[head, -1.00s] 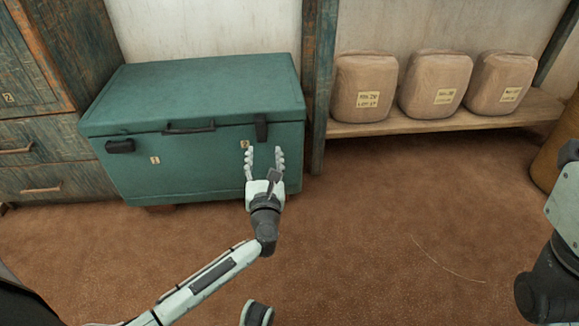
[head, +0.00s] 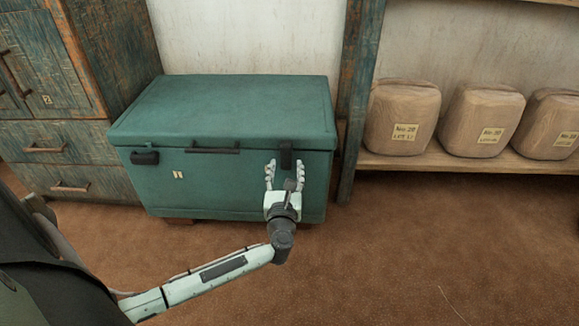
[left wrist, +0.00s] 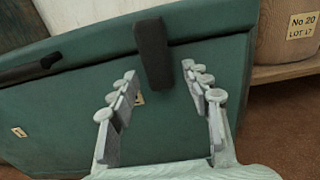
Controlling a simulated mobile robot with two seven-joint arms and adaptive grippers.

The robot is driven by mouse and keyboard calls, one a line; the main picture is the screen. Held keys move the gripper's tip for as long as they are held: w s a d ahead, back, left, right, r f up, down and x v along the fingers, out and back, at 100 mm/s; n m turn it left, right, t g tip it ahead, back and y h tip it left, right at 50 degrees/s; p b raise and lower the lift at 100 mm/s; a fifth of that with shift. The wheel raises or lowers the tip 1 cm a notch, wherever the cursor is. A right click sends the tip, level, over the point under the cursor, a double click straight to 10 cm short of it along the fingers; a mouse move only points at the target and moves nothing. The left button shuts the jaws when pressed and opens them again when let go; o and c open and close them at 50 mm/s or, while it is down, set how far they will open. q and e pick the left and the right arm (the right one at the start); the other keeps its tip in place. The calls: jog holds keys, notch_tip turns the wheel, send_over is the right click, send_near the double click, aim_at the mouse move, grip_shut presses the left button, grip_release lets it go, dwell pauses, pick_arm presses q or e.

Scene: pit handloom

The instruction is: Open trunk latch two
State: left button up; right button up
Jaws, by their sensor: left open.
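The green trunk (head: 220,105) stands shut against the wall. Its right latch (head: 286,152) is a black strap hanging down over the lid seam; in the left wrist view this latch (left wrist: 153,55) hangs upright, with a small pale tag (left wrist: 139,98) partly hidden beside it. The left latch (head: 144,158) looks wider and sticks outward, above a tag (head: 178,175). My left gripper (head: 285,168) is open in front of the right latch, its fingers on either side of and just below it. I see no clear contact. My right gripper is out of view.
A black handle (head: 212,148) sits at the trunk's front middle. Wooden drawers (head: 60,160) stand left. A post (head: 358,110) and a shelf (head: 400,163) with several wrapped, labelled bundles (head: 402,115) stand right. The brown floor in front is clear.

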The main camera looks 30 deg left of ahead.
pick_arm(q)
jog(key=shift+s, duration=0.1)
grip_shut()
